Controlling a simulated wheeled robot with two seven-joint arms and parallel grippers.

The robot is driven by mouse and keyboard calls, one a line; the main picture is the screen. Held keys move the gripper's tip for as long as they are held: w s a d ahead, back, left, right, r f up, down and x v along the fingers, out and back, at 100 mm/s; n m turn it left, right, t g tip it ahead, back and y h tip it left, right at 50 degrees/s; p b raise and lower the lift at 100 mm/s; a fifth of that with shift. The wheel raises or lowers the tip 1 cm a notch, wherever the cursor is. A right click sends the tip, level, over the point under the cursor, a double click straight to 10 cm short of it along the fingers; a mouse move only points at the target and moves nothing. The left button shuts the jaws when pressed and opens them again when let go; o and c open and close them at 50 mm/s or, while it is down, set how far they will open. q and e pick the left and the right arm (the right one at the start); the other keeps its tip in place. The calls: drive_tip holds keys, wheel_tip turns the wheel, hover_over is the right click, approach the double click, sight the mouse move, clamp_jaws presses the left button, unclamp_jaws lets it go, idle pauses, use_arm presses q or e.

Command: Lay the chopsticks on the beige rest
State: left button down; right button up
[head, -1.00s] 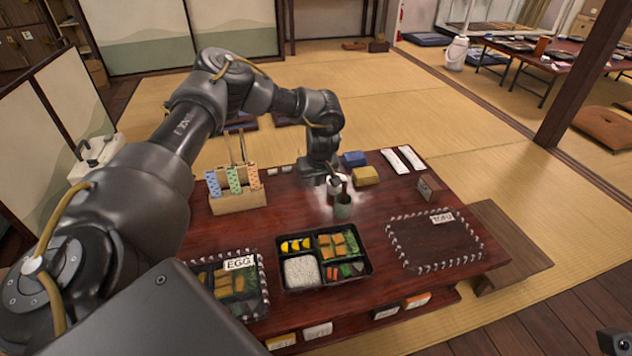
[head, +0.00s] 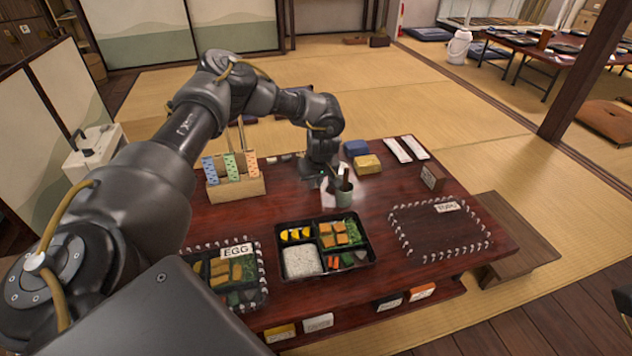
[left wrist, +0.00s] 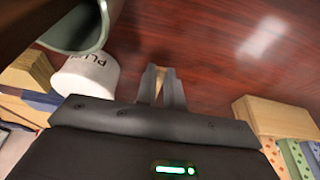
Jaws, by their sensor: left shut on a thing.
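My left gripper (head: 331,186) is low over the table beside the green cup (head: 343,194). In the left wrist view its two fingers (left wrist: 160,86) are closed on a small tan thing (left wrist: 160,73). Only a short end of that thing shows, so I cannot tell if it is the chopsticks or the rest. Thin upright sticks (head: 242,134) show at the wooden holder (head: 240,191). Two small pale pieces (head: 279,158) lie right of the holder and may be rests; their colours are too small to tell.
A white cylinder marked PLUM (left wrist: 88,76) stands near the cup (left wrist: 75,45). The bento box (head: 366,262) is in front.

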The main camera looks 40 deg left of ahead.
idle(0.3)
use_arm(q)
drive_tip(key=c, duration=1.4)
unclamp_jaws()
drive_tip(key=shift+c, duration=0.2)
drive_tip(key=shift+o, duration=0.5)
drive_tip(key=o, duration=0.4)
drive_tip(key=shift+r, duration=0.1)
